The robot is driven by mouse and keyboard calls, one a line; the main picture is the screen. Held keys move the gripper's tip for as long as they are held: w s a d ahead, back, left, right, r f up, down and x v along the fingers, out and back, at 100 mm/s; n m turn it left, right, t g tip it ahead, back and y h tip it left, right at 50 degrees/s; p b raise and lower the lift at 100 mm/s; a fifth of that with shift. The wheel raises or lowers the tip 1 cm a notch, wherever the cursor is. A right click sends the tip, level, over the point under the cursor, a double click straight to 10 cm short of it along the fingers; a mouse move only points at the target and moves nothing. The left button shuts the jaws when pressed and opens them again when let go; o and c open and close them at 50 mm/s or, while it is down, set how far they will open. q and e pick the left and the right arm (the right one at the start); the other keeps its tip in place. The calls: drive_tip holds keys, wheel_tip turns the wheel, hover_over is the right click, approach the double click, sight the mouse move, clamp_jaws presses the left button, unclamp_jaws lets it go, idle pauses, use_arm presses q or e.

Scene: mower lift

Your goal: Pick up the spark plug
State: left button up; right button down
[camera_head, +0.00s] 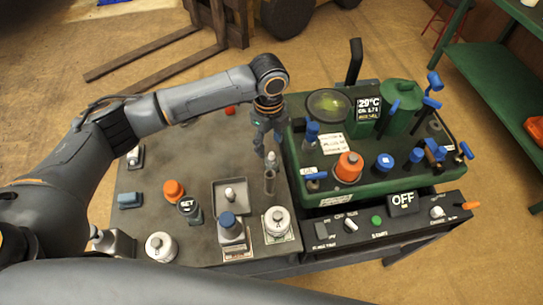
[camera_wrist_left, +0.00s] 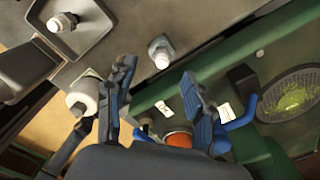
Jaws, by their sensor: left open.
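A small spark plug with a white tip (camera_head: 271,158) stands upright in a dark metal holder (camera_head: 269,183) near the right edge of the grey bench top. It also shows in the left wrist view (camera_wrist_left: 161,54). My left gripper (camera_head: 267,139) points down just above and behind it in the head view. In the left wrist view its two fingers (camera_wrist_left: 160,95) are spread apart with nothing between them. A second small white-tipped piece (camera_head: 230,194) is in a square grey tray (camera_head: 241,207); it also shows in the left wrist view (camera_wrist_left: 62,22). My right gripper is out of view.
The green mower engine unit (camera_head: 330,185) with blue knobs and an orange cap (camera_head: 348,167) stands close to the right of the holder. The bench's back left is mostly clear.

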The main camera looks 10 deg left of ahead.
sight(271, 153)
use_arm(q)
drive_tip(key=shift+w+f, duration=0.1)
drive_tip(key=shift+f, duration=0.55)
drive_tip(key=f, duration=0.1)
drive_tip(key=f+p, duration=0.1)
drive_tip(key=f, duration=0.2)
drive_tip(key=shift+d+f+p, duration=0.2)
drive_tip(key=shift+d+p, duration=0.1)
drive_tip(key=shift+p, duration=0.05)
drive_tip(key=shift+f, duration=0.3)
drive_tip(key=shift+c, duration=0.6)
clamp_jaws()
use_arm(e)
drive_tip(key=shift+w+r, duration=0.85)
